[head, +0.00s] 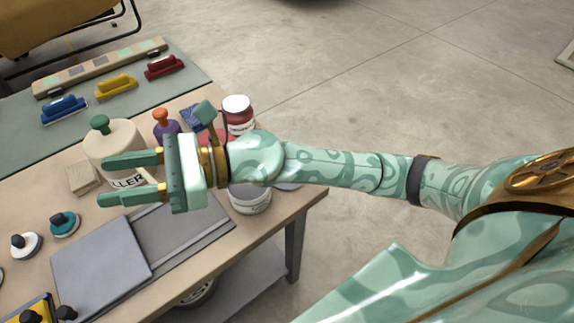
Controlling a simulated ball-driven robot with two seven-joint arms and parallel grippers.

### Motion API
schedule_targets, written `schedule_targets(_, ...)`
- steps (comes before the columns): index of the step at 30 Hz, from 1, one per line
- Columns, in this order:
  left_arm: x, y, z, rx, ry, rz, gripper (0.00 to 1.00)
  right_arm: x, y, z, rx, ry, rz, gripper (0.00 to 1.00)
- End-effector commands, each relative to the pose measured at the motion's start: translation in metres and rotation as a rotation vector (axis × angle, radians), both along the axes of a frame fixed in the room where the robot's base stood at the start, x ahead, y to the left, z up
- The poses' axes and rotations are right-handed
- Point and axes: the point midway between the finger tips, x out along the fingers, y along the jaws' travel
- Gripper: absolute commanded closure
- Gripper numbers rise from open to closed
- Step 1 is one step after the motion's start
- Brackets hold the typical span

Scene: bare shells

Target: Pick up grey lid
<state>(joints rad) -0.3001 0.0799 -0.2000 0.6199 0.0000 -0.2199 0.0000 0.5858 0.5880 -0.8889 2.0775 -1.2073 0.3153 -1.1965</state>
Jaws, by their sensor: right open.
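A flat grey square panel (100,268) lies at the near left of the table, its right edge by a darker grey tray or sheet (185,228). It looks lid-like. A grey jar (250,200) stands by the right table edge, its top partly hidden by my right arm. A small grey rim (289,186) shows beside it, mostly hidden. I cannot tell for sure which piece is the grey lid. My right gripper (106,181) is open and empty, fingers pointing left, above the table and in front of the filler jar. My left gripper is out of view.
The filler jar (108,140), a purple pot (165,123) and a red jar (238,112) stand near the gripper. A beige block (83,178) and white (25,245) and teal (64,224) knobbed pieces lie left. Coloured floats rest on a green mat (130,92).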

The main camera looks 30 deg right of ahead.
Motion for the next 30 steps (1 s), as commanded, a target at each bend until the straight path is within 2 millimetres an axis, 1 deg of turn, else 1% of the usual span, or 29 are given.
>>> schedule_targets(1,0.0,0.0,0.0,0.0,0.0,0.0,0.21,-0.005,0.0,-0.019,-0.209,-0.186,0.103,0.53)
schedule_targets(2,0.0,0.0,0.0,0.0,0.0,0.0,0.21,-0.007,-0.005,-0.035,-0.339,-0.291,0.169,0.53)
schedule_targets(3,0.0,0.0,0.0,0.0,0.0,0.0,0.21,-0.005,-0.018,-0.057,-0.514,-0.417,0.255,0.53)
schedule_targets(4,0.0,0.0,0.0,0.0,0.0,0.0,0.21,-0.001,-0.034,-0.073,-0.645,-0.498,0.321,0.53)
schedule_targets(5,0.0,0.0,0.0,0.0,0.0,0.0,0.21,0.005,-0.054,-0.087,-0.775,-0.569,0.381,0.53)
schedule_targets(6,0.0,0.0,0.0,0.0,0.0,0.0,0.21,0.016,-0.085,-0.102,-0.943,-0.639,0.461,0.53)
schedule_targets(7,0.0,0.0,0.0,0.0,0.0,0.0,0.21,0.025,-0.111,-0.109,-1.06,-0.677,0.514,0.53)
schedule_targets(8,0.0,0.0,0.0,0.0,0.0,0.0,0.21,0.033,-0.137,-0.114,-1.171,-0.7,0.565,0.53)
schedule_targets(9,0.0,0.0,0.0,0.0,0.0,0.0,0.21,0.043,-0.172,-0.116,-1.302,-0.711,0.625,0.53)
schedule_targets(11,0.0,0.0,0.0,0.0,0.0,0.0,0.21,0.054,-0.219,-0.112,-1.465,-0.701,0.698,0.53)
schedule_targets(12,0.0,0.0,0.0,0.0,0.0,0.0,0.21,0.059,-0.246,-0.107,-1.548,-0.681,0.736,0.53)
schedule_targets(15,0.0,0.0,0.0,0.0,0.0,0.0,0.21,0.064,-0.292,-0.094,-1.685,-0.627,0.797,0.53)
schedule_targets(18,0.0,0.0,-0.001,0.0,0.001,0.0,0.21,0.064,-0.312,-0.091,-1.738,-0.592,0.824,0.53)
schedule_targets(20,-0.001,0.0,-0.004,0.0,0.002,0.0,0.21,0.064,-0.315,-0.098,-1.747,-0.584,0.833,0.53)
schedule_targets(23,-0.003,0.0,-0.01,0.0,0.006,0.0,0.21,0.063,-0.315,-0.121,-1.744,-0.582,0.836,0.53)
schedule_targets(27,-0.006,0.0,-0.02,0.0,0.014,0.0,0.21,0.063,-0.314,-0.158,-1.743,-0.583,0.835,0.53)
schedule_targets(30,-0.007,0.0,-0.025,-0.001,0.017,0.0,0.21,0.063,-0.314,-0.179,-1.742,-0.585,0.834,0.53)
